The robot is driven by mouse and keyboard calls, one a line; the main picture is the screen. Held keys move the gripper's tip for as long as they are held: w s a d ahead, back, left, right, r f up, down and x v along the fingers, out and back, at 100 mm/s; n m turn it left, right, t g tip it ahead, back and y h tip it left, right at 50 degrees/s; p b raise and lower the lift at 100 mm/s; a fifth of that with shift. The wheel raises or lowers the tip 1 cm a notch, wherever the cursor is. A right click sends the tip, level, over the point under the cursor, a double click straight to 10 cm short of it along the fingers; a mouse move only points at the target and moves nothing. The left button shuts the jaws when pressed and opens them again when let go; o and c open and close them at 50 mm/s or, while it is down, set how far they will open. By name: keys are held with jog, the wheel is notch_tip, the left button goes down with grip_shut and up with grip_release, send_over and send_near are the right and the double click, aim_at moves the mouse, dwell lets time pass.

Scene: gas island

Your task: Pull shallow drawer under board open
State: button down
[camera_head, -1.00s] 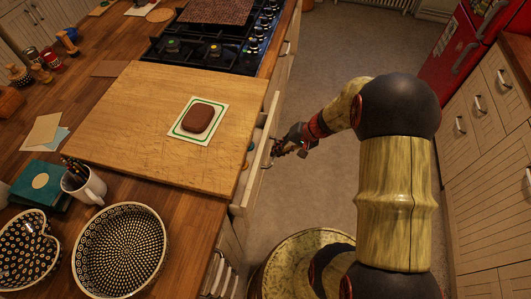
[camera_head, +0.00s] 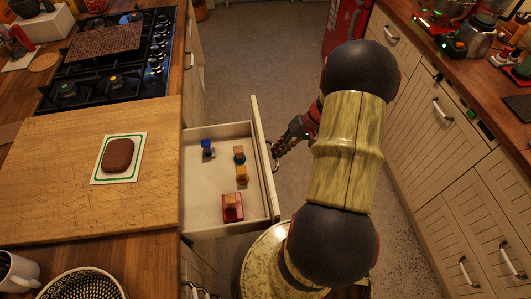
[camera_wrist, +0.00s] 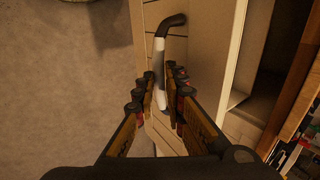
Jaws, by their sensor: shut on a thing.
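The shallow drawer (camera_head: 215,201) under the wooden board (camera_head: 60,210) stands well open in the head view. Several small items lie in it, among them a blue one (camera_head: 207,149), an orange one (camera_head: 241,174) and a red one (camera_head: 232,207). My gripper (camera_head: 279,149) is at the outer side of the drawer front (camera_head: 264,160). In the wrist view my gripper (camera_wrist: 167,95) is shut on the drawer's bar handle (camera_wrist: 166,45), with its fingers on either side of the bar. The far end of the handle shows beyond the fingers.
On the board lies a brown block (camera_head: 118,155) on a white and green card. A gas hob (camera_head: 115,60) is behind the board. A patterned bowl (camera_head: 85,286) and a mug (camera_head: 16,272) stand in front. Cabinets (camera_head: 450,190) line the right side, with bare floor (camera_head: 260,60) between.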

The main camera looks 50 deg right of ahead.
jog(key=shift+s+d, duration=0.6)
jog(key=shift+d, duration=0.15)
jog(key=c, duration=1.9)
grip_release()
jog(key=shift+o, duration=0.4)
jog(key=v, duration=1.2)
